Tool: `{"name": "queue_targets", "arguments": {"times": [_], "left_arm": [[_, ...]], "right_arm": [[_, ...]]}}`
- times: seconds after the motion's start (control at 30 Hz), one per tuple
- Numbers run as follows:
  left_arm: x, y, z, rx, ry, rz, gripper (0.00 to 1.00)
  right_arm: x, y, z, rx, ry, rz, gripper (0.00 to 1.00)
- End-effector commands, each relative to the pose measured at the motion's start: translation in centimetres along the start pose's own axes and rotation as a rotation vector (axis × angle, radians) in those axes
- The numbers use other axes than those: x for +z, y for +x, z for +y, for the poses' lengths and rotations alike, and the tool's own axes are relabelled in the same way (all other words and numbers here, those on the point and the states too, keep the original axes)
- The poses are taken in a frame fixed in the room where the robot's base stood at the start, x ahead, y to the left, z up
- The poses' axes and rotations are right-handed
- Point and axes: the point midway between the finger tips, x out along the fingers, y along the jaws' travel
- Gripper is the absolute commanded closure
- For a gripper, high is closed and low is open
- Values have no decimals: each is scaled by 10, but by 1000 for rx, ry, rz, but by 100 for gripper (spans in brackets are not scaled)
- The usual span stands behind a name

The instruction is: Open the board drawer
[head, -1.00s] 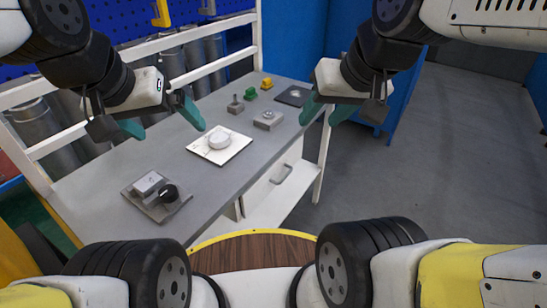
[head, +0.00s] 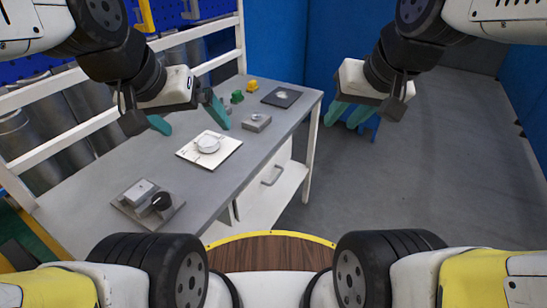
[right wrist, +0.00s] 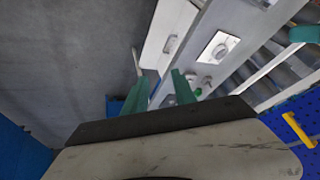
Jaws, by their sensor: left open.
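On the bench top (head: 90,192) lie a white plate with a round knob (head: 207,146), a grey block (head: 257,122), a switch plate (head: 147,202), a dark plate (head: 281,97), and green and yellow pieces. A white leg (head: 311,150) stands at the right end.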

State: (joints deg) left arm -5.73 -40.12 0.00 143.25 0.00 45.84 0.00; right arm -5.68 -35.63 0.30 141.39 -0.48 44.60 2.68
Motion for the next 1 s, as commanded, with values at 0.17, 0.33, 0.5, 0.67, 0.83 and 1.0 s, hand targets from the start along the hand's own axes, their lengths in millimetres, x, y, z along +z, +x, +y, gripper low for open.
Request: {"name": "queue_targets", "arguments": {"times": [0.17, 0.33, 0.5, 0.67, 0.83, 1.0], "left_arm": [[0, 0, 0, 0, 0, 0, 0], [0, 0, 0, 0, 0, 0, 0], [0, 0, 0, 0, 0, 0, 0], [0, 0, 0, 0, 0, 0, 0], [0, 0, 0, 0, 0, 0, 0], [0, 0, 0, 0, 0, 0, 0]], "right_arm": [[-38, 46, -2, 23, 94, -84, 67], [-68, 106, -6, 46, 197, -158, 67], [-85, 179, -12, 69, 301, -230, 67], [-86, 255, -19, 91, 400, -298, 67], [-72, 330, -27, 112, 494, -360, 67], [-57, 374, -32, 125, 553, -397, 67]]}}
